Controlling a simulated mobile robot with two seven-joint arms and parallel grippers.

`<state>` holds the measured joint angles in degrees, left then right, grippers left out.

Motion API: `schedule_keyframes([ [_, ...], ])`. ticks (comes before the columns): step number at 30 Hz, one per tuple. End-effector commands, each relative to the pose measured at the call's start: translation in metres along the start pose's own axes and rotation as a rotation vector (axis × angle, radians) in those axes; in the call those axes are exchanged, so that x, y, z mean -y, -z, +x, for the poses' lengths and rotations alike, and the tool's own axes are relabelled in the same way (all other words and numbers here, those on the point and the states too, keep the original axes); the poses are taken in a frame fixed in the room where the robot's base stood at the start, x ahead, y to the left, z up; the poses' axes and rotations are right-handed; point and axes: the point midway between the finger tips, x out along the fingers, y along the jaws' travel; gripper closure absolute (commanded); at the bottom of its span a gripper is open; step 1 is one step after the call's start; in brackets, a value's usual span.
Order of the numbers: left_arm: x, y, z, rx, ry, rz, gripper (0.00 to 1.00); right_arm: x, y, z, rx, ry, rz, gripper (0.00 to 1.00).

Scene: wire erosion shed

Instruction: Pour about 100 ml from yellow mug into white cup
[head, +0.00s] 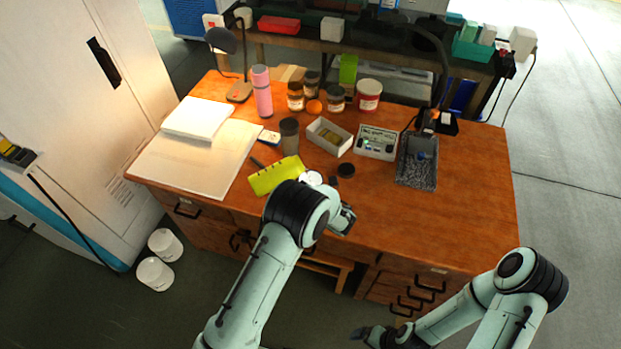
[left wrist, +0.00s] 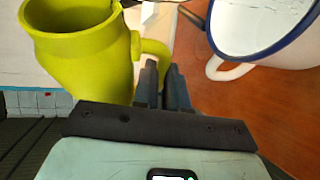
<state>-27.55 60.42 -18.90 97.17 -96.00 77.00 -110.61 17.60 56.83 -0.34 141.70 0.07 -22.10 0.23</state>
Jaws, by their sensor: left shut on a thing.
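The yellow mug (left wrist: 85,60) fills the upper left of the left wrist view, with its open rim showing and its contents not readable. My left gripper (left wrist: 163,78) is shut on the mug's handle. The white cup (left wrist: 222,68), with a blue rim and a handle, stands on the wooden desk at the upper right of that view, apart from the mug. In the head view the white cup (head: 311,178) shows partly above my left arm, which hides the mug. My right gripper (head: 368,333) is low in front of the desk, its finger gap unclear.
A pink bottle (head: 262,92) and several jars stand behind. The desk's right front is clear.

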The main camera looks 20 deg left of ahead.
Motion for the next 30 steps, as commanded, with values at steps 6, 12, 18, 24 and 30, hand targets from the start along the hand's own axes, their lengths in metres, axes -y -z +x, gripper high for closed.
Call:
schedule_keyframes([
  [6, -0.002, 0.000, 0.000, -0.002, -0.008, 0.012, 1.00, 0.003, 0.003, -0.004, -0.004, 0.001, -0.001, 0.02],
  [12, 0.001, 0.002, 0.000, -0.001, -0.002, 0.000, 1.00, -0.001, -0.002, 0.002, 0.002, -0.001, 0.001, 0.02],
  [18, 0.013, 0.002, 0.001, 0.045, 0.091, -0.210, 1.00, -0.027, -0.028, 0.049, 0.040, -0.014, 0.015, 0.02],
  [24, 0.006, -0.008, -0.003, 0.068, 0.132, -0.322, 1.00, -0.024, -0.024, 0.044, 0.033, -0.012, 0.012, 0.02],
  [30, 0.004, -0.014, -0.006, 0.084, 0.167, -0.403, 1.00, -0.025, -0.025, 0.046, 0.035, -0.012, 0.012, 0.02],
])
